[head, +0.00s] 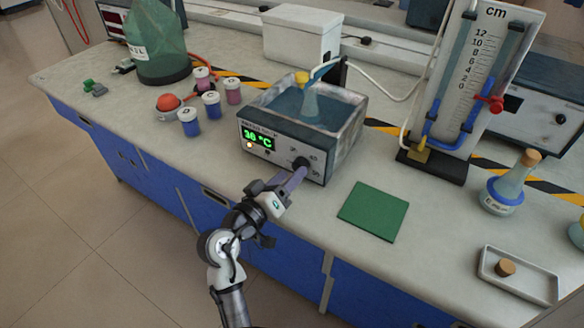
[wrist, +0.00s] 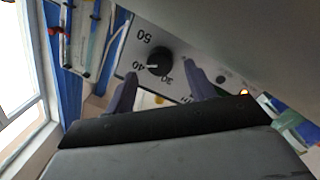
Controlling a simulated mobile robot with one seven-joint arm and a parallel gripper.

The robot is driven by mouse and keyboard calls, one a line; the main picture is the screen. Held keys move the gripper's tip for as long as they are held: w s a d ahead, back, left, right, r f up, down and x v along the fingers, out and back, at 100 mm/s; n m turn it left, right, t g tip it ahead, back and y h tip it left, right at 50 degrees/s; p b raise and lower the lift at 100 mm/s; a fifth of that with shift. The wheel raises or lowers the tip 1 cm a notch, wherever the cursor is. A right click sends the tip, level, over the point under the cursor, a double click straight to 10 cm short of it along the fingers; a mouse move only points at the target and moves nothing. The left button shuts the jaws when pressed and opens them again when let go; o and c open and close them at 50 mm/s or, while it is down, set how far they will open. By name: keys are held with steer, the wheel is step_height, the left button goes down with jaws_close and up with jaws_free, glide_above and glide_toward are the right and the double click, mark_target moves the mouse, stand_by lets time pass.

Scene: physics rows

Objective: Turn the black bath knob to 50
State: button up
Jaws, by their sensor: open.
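The black bath knob (head: 301,164) is on the front panel of the water bath (head: 270,146), right of a green display reading about 38 °C. In the wrist view the knob (wrist: 159,61) shows a pale mark pointing roughly towards 40; 50 is printed further round the dial. My gripper (head: 297,176) is just in front of the knob in the head view. In the wrist view its fingers (wrist: 162,80) are open, one to each side of the knob in the picture. I cannot tell whether they touch it. The fingers partly cover the dial.
A flask with a yellow top (head: 309,104) stands in the bath. Several small jars (head: 211,104) and a red-domed item (head: 168,102) are to the left. A green mat (head: 373,211) lies to the right, before a manometer stand (head: 433,166). The bench front is clear.

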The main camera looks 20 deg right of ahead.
steer(key=shift+x, duration=1.05)
steer(key=c, duration=1)
steer(key=shift+f, duration=0.1)
